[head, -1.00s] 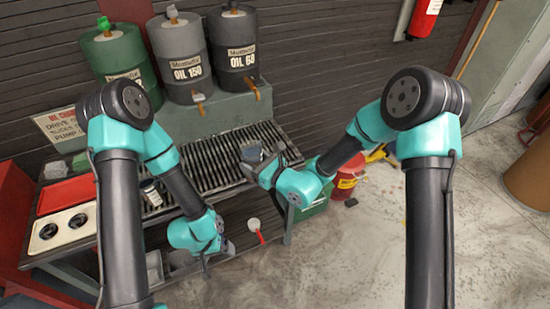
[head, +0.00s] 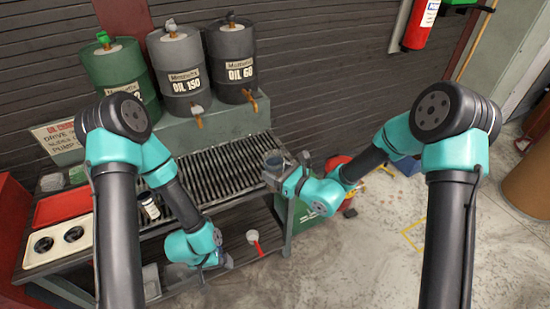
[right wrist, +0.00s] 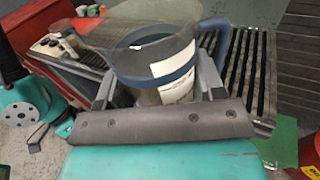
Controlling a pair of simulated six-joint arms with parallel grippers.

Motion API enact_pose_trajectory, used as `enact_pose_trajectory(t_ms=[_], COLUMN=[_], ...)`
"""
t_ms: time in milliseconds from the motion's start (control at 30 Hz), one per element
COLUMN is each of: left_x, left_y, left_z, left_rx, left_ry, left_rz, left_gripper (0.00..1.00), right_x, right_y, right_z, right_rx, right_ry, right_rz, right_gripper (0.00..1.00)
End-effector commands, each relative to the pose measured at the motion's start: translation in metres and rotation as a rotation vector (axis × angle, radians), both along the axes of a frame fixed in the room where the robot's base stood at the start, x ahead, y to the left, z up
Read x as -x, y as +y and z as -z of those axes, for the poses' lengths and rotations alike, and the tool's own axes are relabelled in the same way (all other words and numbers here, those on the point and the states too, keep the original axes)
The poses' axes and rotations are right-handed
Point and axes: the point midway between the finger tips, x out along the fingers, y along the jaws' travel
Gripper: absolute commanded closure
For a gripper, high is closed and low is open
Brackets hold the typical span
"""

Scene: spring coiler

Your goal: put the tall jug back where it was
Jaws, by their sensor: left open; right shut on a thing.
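The tall jug is clear, with a blue rim and a blue handle. It shows large in the right wrist view (right wrist: 150,62) and small in the head view (head: 272,158). My right gripper (head: 288,168) is shut on it, with a finger on either side in the right wrist view (right wrist: 160,95). The jug looks roughly upright at the right end of the slatted bench. I cannot tell whether its base touches anything. My left gripper (head: 222,263) is open and empty, low in front of the bench.
The slatted bench top (head: 215,172) is mostly clear. A small bottle (head: 150,207) stands at its left, near a red tray (head: 64,206). A white scoop with a red handle (head: 253,237) lies on the lower shelf. A yellow outline (head: 413,236) marks the floor at right.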

Motion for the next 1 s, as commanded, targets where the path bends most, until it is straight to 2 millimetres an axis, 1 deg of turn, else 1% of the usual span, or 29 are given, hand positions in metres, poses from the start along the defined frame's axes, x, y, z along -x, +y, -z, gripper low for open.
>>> enact_pose_trajectory(t_ms=[33,200,400,500,600,667,1000], left_x=[0.000,0.000,0.000,0.000,0.000,0.000,0.000], left_y=[0.000,0.000,0.000,0.000,0.000,0.000,0.000], left_z=[0.000,0.000,0.000,0.000,0.000,0.000,0.000], left_rx=[0.000,0.000,0.000,0.000,0.000,0.000,0.000], left_ry=[0.000,0.000,0.000,0.000,0.000,0.000,0.000], left_rz=[0.000,0.000,0.000,0.000,0.000,0.000,0.000], left_gripper=[0.06,0.06,0.06,0.06,0.06,0.06,0.06], right_x=[-0.011,-0.047,-0.087,-0.103,-0.113,-0.115,-0.117], right_y=[0.001,0.003,0.006,0.007,0.008,0.008,0.008], right_z=[0.001,0.004,0.008,0.010,0.010,0.011,0.011], right_rx=[0.001,0.001,0.001,0.000,0.001,0.000,0.001], right_ry=[-0.004,-0.004,-0.004,-0.002,-0.002,0.000,-0.001], right_rz=[0.000,0.001,0.000,0.000,0.000,0.000,0.000], right_gripper=[0.69,0.69,0.69,0.69,0.69,0.69,0.69])
